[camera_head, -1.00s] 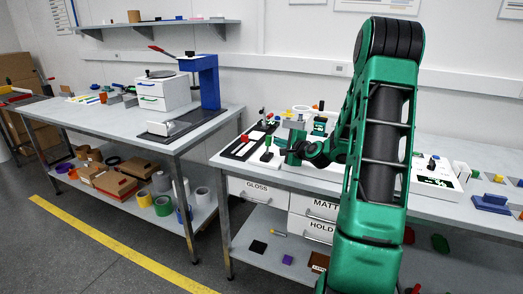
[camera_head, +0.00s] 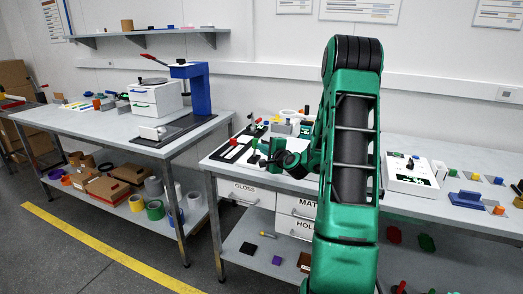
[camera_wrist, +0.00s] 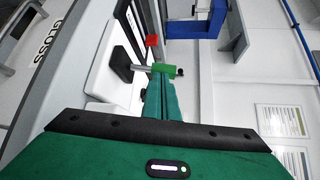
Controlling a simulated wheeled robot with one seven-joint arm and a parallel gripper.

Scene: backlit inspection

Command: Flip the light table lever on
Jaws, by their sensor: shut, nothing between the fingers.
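The lever (camera_head: 255,143) has a bright green grip on a thin rod rising from a black base. It stands on a white unit at the left end of the right-hand bench. In the wrist view its green grip (camera_wrist: 163,68), grey rod and black base (camera_wrist: 122,63) show side-on. My gripper (camera_head: 267,160) is right beside the lever, on its right. In the wrist view its shut green fingers (camera_wrist: 160,84) end at the grip, with nothing held. I cannot tell whether they touch it.
A red block (camera_wrist: 152,40) sits just beyond the lever in the wrist view. A blue press (camera_head: 197,90) stands on the left bench. A white box (camera_head: 408,183) with a dark knob and blue blocks (camera_head: 467,199) lie right of my arm.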

